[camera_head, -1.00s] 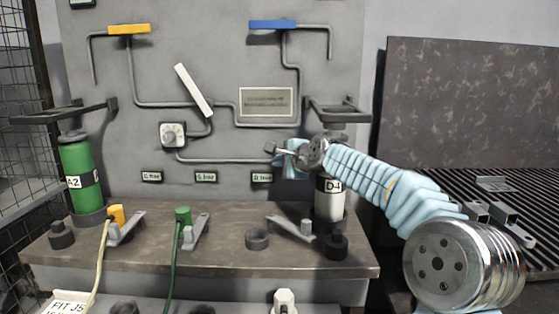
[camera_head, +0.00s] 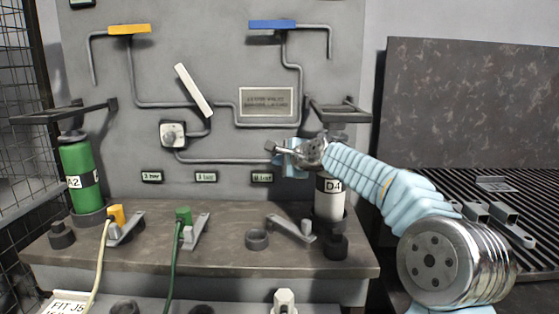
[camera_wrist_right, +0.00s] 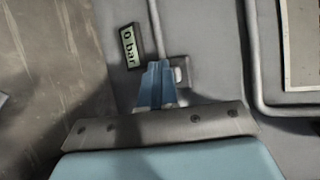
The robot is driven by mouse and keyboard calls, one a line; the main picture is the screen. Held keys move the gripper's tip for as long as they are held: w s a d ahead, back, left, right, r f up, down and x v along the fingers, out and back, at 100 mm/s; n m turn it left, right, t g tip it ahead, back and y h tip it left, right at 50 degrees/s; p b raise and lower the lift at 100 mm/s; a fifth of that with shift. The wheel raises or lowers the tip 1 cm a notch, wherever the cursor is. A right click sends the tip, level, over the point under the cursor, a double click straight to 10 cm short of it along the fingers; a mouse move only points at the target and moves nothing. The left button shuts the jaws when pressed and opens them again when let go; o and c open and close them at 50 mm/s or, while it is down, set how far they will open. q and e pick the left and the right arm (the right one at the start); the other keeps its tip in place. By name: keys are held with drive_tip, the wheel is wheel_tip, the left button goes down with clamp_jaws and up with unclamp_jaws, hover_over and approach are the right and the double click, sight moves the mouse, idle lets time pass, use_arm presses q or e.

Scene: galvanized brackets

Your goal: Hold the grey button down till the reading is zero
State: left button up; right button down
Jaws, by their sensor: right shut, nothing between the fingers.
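My right gripper (camera_head: 272,148) is at the back panel, in front of the pipe above the right-hand display (camera_head: 262,177). In the right wrist view its blue fingers (camera_wrist_right: 157,68) are shut with nothing between them. The fingertips overlap the left part of a small plate carrying a pale grey button (camera_wrist_right: 181,75). I cannot tell whether they press on it. The green display (camera_wrist_right: 128,46) beside them reads "0 bar". In the head view the button is hidden by the gripper. My left gripper is not in view.
A grey pipe (camera_wrist_right: 155,25) runs just past the fingertips. A yellow-handled valve (camera_head: 128,29), a blue-handled valve (camera_head: 272,24) and a white lever (camera_head: 193,91) are on the panel. A green cylinder (camera_head: 79,165) and a white cylinder (camera_head: 329,200) stand on the bench (camera_head: 150,262).

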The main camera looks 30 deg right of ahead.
idle(0.8)
drive_tip(key=shift+s+a, duration=0.5)
drive_tip(key=shift+s, duration=0.25)
drive_tip(key=shift+s+a, duration=0.45)
drive_tip(key=shift+s, duration=0.25)
drive_tip(key=shift+s+a, duration=0.4)
drive_tip(key=shift+s, duration=0.35)
drive_tip(key=shift+s+a, duration=0.45)
drive_tip(key=shift+s, duration=0.25)
